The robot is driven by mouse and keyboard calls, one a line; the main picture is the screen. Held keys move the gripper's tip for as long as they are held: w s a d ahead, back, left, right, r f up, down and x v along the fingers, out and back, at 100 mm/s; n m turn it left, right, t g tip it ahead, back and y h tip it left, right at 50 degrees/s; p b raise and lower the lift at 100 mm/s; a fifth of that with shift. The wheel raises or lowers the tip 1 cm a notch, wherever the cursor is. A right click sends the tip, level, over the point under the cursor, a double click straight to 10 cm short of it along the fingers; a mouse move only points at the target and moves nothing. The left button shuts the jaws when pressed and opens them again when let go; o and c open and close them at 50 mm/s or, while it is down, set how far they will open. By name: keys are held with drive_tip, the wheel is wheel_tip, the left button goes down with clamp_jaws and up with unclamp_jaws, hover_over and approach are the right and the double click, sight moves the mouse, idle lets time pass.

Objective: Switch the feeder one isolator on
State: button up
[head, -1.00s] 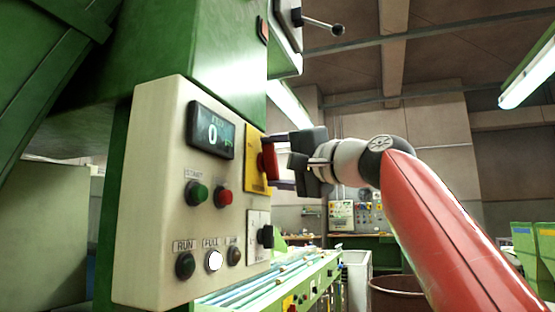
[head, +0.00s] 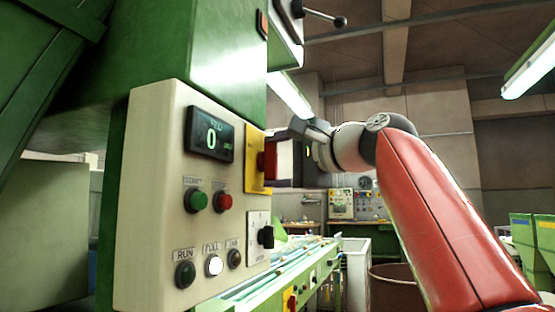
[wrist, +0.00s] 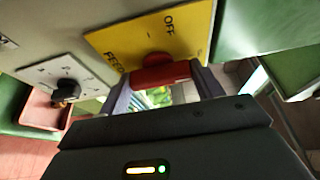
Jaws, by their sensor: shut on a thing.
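The isolator is a red handle (head: 270,160) on a yellow plate (head: 254,178) at the right edge of a cream control panel (head: 150,190). In the wrist view the yellow plate (wrist: 125,45) shows "OFF" and part of a word starting "FEED". My gripper (head: 284,160) reaches it from the right in the head view. In the wrist view my gripper (wrist: 163,92) has one finger at each end of the red handle (wrist: 165,75) and is shut on it. The handle's exact angle against the markings is hard to read.
A black rotary switch (head: 265,237) on a white plate sits below the isolator. A display reading 0 (head: 209,135), a green button (head: 196,201) and a red button (head: 223,201) are to the left. A lever (head: 325,19) sticks out above. A green conveyor (head: 300,278) runs below.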

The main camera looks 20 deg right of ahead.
drive_tip(key=o, duration=1)
drive_tip(key=b+v, duration=0.2)
drive_tip(key=v, duration=0.5)
drive_tip(key=shift+s+d+b, duration=0.2)
drive_tip(key=shift+s+b, duration=0.15)
drive_tip(key=shift+b, duration=0.05)
